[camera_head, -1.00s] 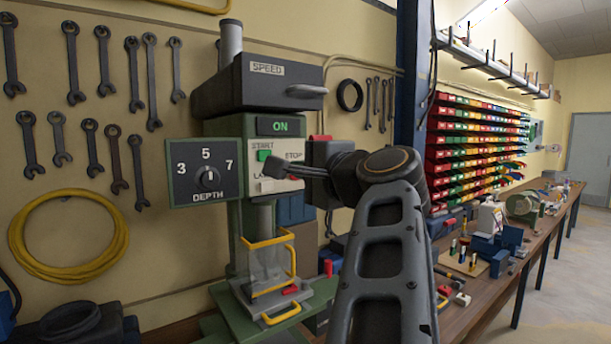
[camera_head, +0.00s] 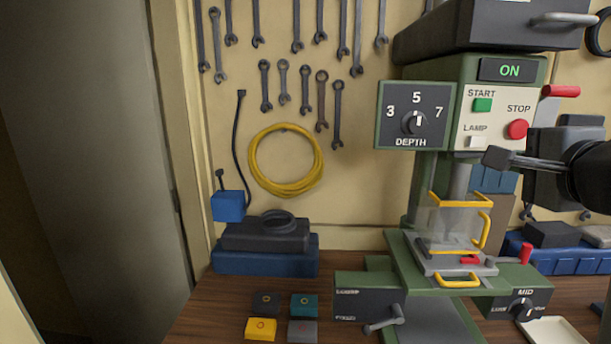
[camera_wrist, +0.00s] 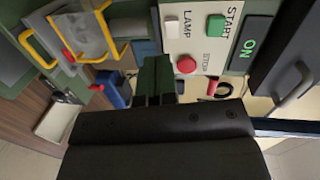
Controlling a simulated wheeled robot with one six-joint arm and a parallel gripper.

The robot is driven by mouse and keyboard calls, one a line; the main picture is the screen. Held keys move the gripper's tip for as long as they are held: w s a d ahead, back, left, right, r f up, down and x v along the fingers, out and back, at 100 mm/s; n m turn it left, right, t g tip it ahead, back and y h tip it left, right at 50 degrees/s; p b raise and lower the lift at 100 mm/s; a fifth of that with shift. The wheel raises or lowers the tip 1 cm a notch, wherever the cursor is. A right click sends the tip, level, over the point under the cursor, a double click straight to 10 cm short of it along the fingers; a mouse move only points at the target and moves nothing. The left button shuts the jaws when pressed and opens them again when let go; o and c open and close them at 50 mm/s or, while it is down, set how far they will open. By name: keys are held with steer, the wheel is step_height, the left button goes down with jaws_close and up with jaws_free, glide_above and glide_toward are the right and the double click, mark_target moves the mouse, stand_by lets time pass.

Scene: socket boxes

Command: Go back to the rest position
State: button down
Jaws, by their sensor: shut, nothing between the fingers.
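My gripper (camera_head: 497,158) is at the right of the head view, in front of the green drill press (camera_head: 430,190) and just below its control panel. Its fingers are together with nothing between them. The panel carries a green START button (camera_head: 482,105), a red STOP button (camera_head: 517,129) and a white LAMP switch (camera_head: 475,142). The display (camera_head: 508,69) reads ON. In the wrist view, my gripper (camera_wrist: 155,75) points toward the same panel, with the red STOP button (camera_wrist: 186,64) close beside the fingers. I cannot tell whether they touch anything.
A depth dial (camera_head: 414,122) is left of the panel. A clear guard with yellow edges (camera_head: 455,222) stands below. Several small coloured blocks (camera_head: 261,329) lie on the wooden bench (camera_head: 215,300). Wrenches and a yellow coil (camera_head: 286,188) hang on the wall. A grey door (camera_head: 95,150) is at left.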

steer(key=w+a+f+n+g+y, duration=0.1)
steer(key=w+a+f+n+g, duration=0.1)
steer(key=f, duration=0.4)
steer(key=w+a+f+n+g+y, duration=0.1)
steer(key=w+a+f+n+g, duration=0.15)
steer(key=f, duration=0.35)
steer(key=s+a+f+n+g, duration=0.2)
steer(key=a+f+n, duration=0.2)
steer(key=f, duration=0.4)
steer(key=s+a+f+n+g, duration=0.3)
steer(key=a+f+n, duration=0.1)
steer(key=f, duration=0.4)
steer(key=s+a+f+n+g, duration=0.2)
steer(key=s+a+f+n, duration=0.1)
steer(key=f, duration=0.6)
steer(key=shift+a+n+g+h, duration=0.4)
steer(key=shift+a+n, duration=0.15)
steer(key=shift+n, duration=0.7)
steer(key=shift+s, duration=0.1)
